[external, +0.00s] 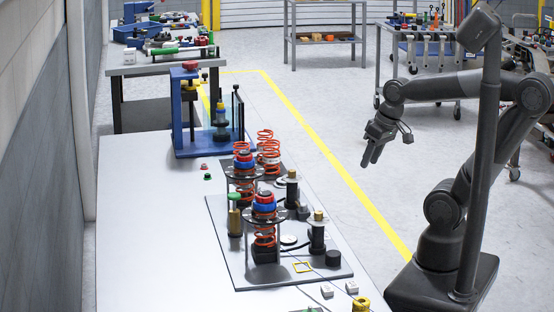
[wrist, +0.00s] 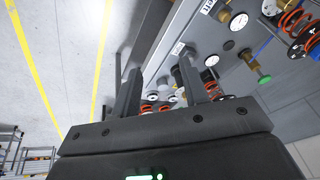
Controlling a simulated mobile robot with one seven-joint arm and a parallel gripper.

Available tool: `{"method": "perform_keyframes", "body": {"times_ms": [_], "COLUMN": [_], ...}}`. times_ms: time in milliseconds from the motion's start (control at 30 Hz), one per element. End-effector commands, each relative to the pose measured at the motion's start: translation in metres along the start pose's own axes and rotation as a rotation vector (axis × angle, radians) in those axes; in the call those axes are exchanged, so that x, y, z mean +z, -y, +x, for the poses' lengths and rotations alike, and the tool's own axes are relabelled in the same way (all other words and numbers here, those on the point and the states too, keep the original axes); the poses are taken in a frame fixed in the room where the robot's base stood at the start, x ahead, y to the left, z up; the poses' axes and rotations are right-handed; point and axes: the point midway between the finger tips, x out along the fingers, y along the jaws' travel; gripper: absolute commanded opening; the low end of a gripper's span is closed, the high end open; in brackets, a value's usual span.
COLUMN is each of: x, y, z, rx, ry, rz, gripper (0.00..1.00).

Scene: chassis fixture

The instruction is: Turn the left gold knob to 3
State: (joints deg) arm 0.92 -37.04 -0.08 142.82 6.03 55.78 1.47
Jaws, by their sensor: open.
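Two dampers with gold knobs stand on the dark fixture plate (external: 240,280). The left gold knob (external: 292,174) is the farther one in the external view. The other gold knob (external: 318,215) is nearer the camera and to the right. Any numbers on the knobs are too small to read. My gripper (external: 367,160) is open and empty, pointing down over the floor to the right of the table, apart from both knobs. In the wrist view, my gripper's fingers (wrist: 160,68) are spread, with parts of the fixture visible beyond them.
Orange springs (external: 264,232) with blue and red collars rise beside the knobs. A green-topped brass post (external: 234,215) stands at the plate's left. A blue press frame (external: 190,110) stands farther back. The white tabletop (external: 150,230) is mostly clear at left.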

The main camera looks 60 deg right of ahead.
Motion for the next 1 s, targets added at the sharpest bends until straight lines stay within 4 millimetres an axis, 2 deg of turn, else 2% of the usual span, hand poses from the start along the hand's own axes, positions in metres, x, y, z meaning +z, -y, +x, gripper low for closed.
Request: {"method": "perform_keyframes", "body": {"times_ms": [33,200,500,733,1000], "x": [0.004,0.019,0.032,0.023,-0.006], "y": [0.004,0.024,0.064,0.091,0.107], "z": [0.011,0.04,0.07,0.085,0.104], "rx": [-0.026,-0.132,-0.318,-0.466,-0.648], "ry": [0.075,0.334,0.773,1.088,1.401], "rz": [0.046,0.222,0.544,0.799,1.083], "gripper": [0.41,0.41,0.41,0.41,0.41]}}
